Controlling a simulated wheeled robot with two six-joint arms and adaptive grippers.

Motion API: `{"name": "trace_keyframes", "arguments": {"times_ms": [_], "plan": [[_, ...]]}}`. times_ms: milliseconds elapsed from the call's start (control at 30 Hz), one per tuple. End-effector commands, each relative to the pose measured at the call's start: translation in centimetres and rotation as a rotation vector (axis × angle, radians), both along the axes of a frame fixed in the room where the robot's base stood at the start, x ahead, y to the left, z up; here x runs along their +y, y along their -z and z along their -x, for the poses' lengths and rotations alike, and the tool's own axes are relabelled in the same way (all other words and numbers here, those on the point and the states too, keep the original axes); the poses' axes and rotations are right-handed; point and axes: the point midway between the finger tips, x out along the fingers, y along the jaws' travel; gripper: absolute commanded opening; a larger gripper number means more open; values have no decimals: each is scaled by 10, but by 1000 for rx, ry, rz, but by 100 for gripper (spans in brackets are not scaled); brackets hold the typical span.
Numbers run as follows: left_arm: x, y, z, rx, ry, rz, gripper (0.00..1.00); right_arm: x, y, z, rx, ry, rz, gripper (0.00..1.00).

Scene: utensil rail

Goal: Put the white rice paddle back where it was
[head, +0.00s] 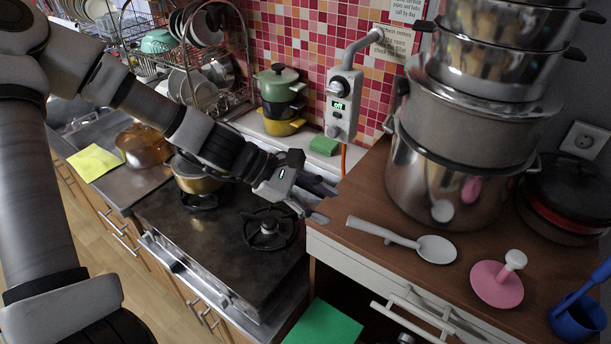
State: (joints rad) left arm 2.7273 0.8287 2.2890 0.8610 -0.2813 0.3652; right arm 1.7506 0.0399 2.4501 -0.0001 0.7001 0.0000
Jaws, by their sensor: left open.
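The white rice paddle (437,249) lies flat on the brown wooden counter (350,212), its handle pointing left toward the stove and its round head to the right. My left gripper (308,191) is open and empty, above the seam between the stove and the counter. It is to the upper left of the paddle's handle end and apart from it. No utensil rail or hook that I can make out shows in this view. My right gripper is not in view.
Large steel pots (452,185) stand behind the paddle. A grey wall box (343,104) is behind my gripper. The stove (220,245) holds a brass pot (192,180).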

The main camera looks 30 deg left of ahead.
Motion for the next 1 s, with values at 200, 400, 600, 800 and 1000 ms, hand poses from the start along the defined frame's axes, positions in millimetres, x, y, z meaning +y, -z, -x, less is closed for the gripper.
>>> {"name": "trace_keyframes", "arguments": {"times_ms": [200, 400, 600, 800, 1000], "plan": [[7, 56, 17, 43, 83, -202, 46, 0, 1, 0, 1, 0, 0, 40], [43, 219, 106, 66, 677, -857, 46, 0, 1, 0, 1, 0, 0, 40], [22, 302, 183, -201, 1347, -1028, 46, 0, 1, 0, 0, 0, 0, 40], [7, 315, 201, -308, 1478, -1010, 46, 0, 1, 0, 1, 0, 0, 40], [7, 315, 201, -304, 1474, -1010, 46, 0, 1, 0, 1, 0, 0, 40]]}}
